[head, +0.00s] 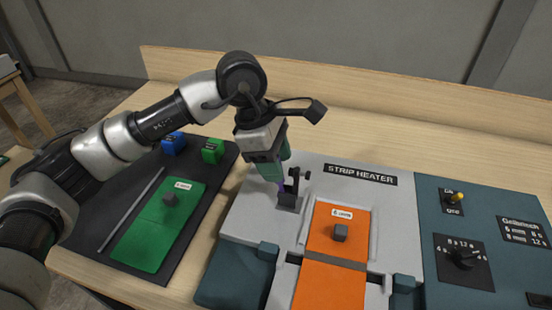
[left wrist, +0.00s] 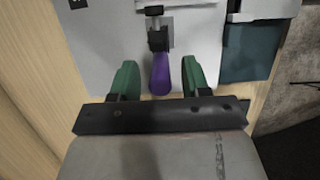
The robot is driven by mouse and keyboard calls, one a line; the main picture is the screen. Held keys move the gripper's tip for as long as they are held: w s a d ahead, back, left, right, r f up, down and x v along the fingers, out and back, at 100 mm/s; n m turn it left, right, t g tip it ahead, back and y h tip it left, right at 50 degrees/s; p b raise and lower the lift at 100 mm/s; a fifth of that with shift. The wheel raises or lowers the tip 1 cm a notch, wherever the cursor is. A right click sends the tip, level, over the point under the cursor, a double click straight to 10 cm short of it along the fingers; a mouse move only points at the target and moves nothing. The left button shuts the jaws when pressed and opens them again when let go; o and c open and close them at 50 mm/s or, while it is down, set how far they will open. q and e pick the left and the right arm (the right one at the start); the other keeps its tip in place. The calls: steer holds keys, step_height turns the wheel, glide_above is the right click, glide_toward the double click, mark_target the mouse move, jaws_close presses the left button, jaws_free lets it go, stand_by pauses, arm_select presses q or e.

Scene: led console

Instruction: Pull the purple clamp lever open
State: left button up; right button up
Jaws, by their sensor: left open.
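The purple clamp lever (left wrist: 161,76) shows in the left wrist view, joined to a dark clamp (left wrist: 158,36). In the head view only a sliver of the lever (head: 282,187) shows, by the black clamp base (head: 288,201) on the strip heater's light grey top (head: 248,215). My left gripper (head: 276,180) points down there with green fingers and hides most of the lever. In the left wrist view my left gripper (left wrist: 160,70) is open, one finger on each side of the lever, with a small gap visible on both sides. My right gripper is not in view.
An orange sheet (head: 325,285) with a small grey block (head: 340,232) lies right of the clamp. The teal control panel (head: 475,215) with knobs is farther right. A dark mat (head: 100,195) at left holds a green sheet (head: 160,225), a rod, and blue and green blocks.

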arm_select(q)
steer(key=b+v, duration=0.1)
steer(key=v, duration=0.9)
steer(key=shift+r, duration=0.35)
